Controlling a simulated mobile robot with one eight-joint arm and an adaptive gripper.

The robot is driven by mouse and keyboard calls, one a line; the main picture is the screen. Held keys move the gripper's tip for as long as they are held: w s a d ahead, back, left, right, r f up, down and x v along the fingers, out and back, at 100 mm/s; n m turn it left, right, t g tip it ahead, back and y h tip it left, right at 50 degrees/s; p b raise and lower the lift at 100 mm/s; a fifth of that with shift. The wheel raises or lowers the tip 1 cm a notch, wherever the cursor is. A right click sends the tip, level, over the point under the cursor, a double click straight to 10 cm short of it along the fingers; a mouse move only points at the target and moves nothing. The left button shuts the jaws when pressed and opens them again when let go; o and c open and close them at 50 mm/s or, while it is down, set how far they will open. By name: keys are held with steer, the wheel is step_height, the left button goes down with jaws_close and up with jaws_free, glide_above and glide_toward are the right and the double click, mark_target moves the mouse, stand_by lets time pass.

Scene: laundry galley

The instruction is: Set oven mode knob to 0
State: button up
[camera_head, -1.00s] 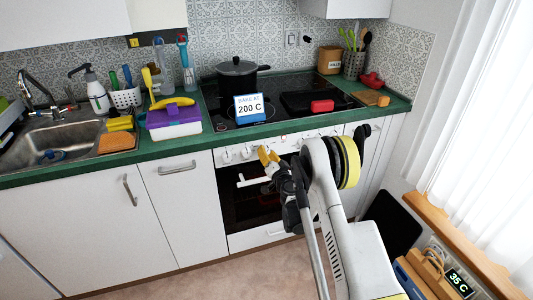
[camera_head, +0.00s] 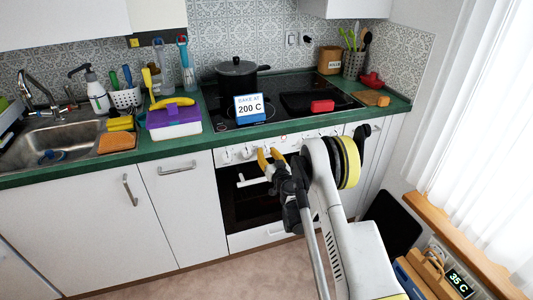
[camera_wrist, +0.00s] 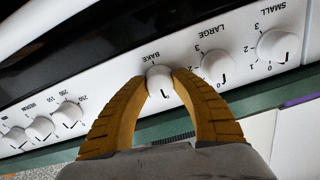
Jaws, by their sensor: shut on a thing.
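In the wrist view the white oven control panel is seen upside down. A round white knob (camera_wrist: 160,82) with the word BAKE printed beside it sits between the two yellow fingertips of my gripper (camera_wrist: 160,77). The fingers hold it from both sides. A small dark mark shows on the knob's lower edge in that picture; the rest of its dial is hidden by the fingers. In the head view my gripper (camera_head: 270,157) is at the oven's front panel (camera_head: 232,155), and the held knob is hidden there.
Beside the held knob are the LARGE knob (camera_wrist: 217,67) and the SMALL knob (camera_wrist: 277,46). A knob with temperature numbers (camera_wrist: 68,113) lies on the other side. A card reading BAKE AT 200 C (camera_head: 250,108) stands on the stove. The oven door handle (camera_head: 253,180) is below my gripper.

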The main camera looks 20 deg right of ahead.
steer(key=o, duration=1.2)
